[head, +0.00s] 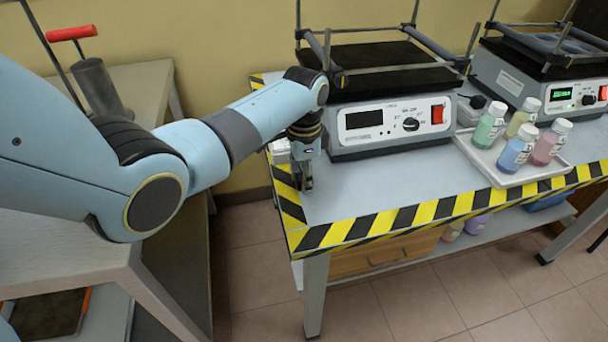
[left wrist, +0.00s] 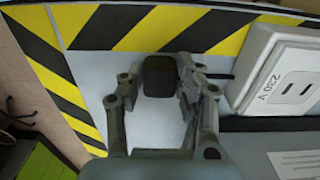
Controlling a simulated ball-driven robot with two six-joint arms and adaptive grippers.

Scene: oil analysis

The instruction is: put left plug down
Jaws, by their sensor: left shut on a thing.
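My left gripper (head: 304,184) points down over the left front corner of the table. In the left wrist view my left gripper (left wrist: 160,82) is shut on a dark, blocky plug (left wrist: 159,75), held between its two fingertips. The plug is close above the grey tabletop beside the striped edge; I cannot tell whether it touches. A white socket marked 230 V (left wrist: 280,78) is to the right of the plug, apart from it, and its two slots look empty. In the head view the gripper mostly hides the plug. My right gripper is not in view.
A shaker with a dark display (head: 392,122) stands right of the gripper; another with a lit display (head: 560,90) stands further right. A white tray (head: 482,158) holds several coloured bottles. The table's front strip (head: 370,205) is clear.

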